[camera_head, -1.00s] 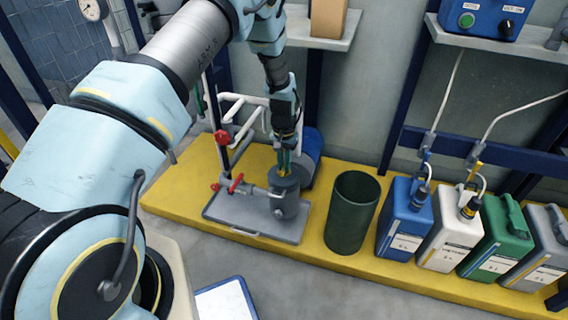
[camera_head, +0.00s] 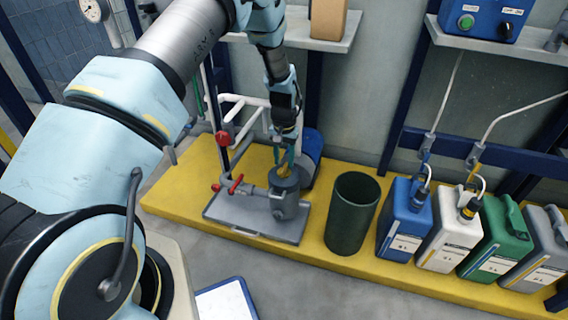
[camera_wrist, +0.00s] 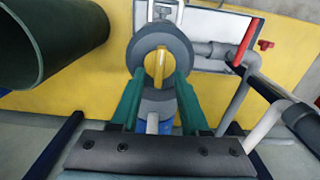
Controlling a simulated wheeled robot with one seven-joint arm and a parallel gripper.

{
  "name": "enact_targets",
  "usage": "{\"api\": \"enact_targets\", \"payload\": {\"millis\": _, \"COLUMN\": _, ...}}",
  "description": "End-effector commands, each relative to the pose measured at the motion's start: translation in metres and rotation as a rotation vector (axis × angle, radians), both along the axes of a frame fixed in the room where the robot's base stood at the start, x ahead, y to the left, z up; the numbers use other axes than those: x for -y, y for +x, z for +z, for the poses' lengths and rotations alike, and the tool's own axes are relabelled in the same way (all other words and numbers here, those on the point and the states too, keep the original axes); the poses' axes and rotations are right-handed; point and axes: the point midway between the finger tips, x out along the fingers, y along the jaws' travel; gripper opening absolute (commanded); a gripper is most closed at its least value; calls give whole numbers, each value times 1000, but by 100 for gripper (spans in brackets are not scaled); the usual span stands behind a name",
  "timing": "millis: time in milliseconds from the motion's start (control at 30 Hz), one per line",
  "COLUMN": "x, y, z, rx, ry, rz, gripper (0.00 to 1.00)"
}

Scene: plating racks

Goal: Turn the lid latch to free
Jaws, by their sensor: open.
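The grey canister (camera_head: 287,205) stands on a grey tray (camera_head: 240,220) on the yellow platform. Its round lid shows in the wrist view (camera_wrist: 176,48), with a yellow latch bar (camera_wrist: 158,68) across the centre. The bar runs nearly straight up and down in that view. My gripper (camera_head: 285,168) is just above the lid in the head view. In the wrist view my gripper's green fingers (camera_wrist: 158,95) are open, one on each side of the lid's near part, with the latch beyond and between them. I cannot tell whether they touch anything.
A dark green bin (camera_head: 352,213) stands right of the tray. Several jugs, starting with a blue one (camera_head: 405,220), stand farther right. Red-handled valves (camera_head: 236,183) and white pipes (camera_head: 245,102) are left of and behind the canister. A blue drum (camera_head: 312,150) is behind.

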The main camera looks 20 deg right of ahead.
Motion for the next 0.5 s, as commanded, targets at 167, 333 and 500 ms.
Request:
{"api": "enact_targets", "payload": {"millis": 167, "x": 0, "y": 0, "z": 32, "rx": 1, "ry": -1, "rz": 0, "gripper": 45}}
{"api": "enact_targets", "payload": {"millis": 333, "x": 0, "y": 0, "z": 46, "rx": 0, "ry": 0, "rz": 1, "gripper": 45}}
{"api": "enact_targets", "payload": {"millis": 500, "x": 0, "y": 0, "z": 49, "rx": -1, "ry": 1, "rz": 1, "gripper": 45}}
